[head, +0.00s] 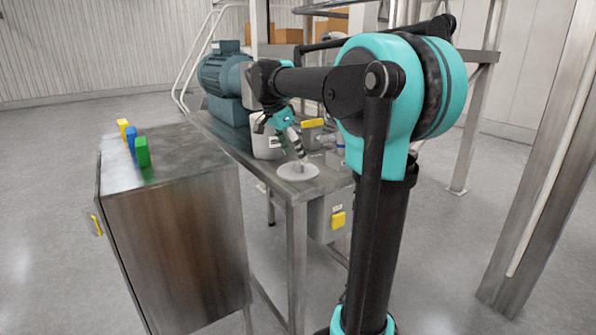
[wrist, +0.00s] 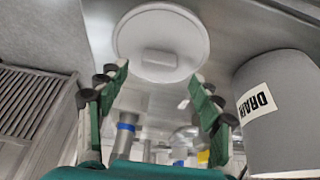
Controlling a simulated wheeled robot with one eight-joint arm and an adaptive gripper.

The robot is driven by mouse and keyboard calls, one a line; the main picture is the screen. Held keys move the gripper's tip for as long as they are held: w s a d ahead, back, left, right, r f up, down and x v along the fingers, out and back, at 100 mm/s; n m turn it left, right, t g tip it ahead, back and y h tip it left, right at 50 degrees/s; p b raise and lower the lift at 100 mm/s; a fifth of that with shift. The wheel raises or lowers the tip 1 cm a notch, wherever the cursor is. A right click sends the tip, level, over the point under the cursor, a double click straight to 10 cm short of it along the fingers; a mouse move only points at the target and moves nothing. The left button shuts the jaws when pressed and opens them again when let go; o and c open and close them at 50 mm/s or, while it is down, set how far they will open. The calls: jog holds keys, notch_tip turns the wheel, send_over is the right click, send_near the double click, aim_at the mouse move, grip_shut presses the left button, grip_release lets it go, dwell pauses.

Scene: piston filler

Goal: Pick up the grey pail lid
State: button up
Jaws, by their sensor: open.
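The grey pail lid (head: 298,172) is a round pale disc lying flat near the front corner of the steel table. In the wrist view the lid (wrist: 160,28) shows a small block-shaped handle (wrist: 158,57) on its face. My gripper (head: 297,150) points down just above the lid in the head view. In the wrist view its two green-padded fingers (wrist: 160,74) are spread apart with nothing between them, one on each side of the handle's line. Whether a fingertip touches the lid I cannot tell. A grey pail (wrist: 285,118) labelled DRAIN stands to the right there.
The same pail (head: 267,148) stands behind the lid on the table, close to my gripper. A blue-grey motor (head: 222,77) sits farther back. A steel cabinet (head: 185,220) at left carries yellow, blue and green blocks (head: 142,152). Valves and pipes (head: 325,138) crowd the right.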

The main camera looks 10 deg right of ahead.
aim_at(298, 163)
jog(key=shift+s+x, duration=0.2)
jog(key=shift+x, duration=1.4)
jog(key=c, duration=1.3)
jog(key=shift+o, duration=0.2)
jog(key=shift+r, duration=0.1)
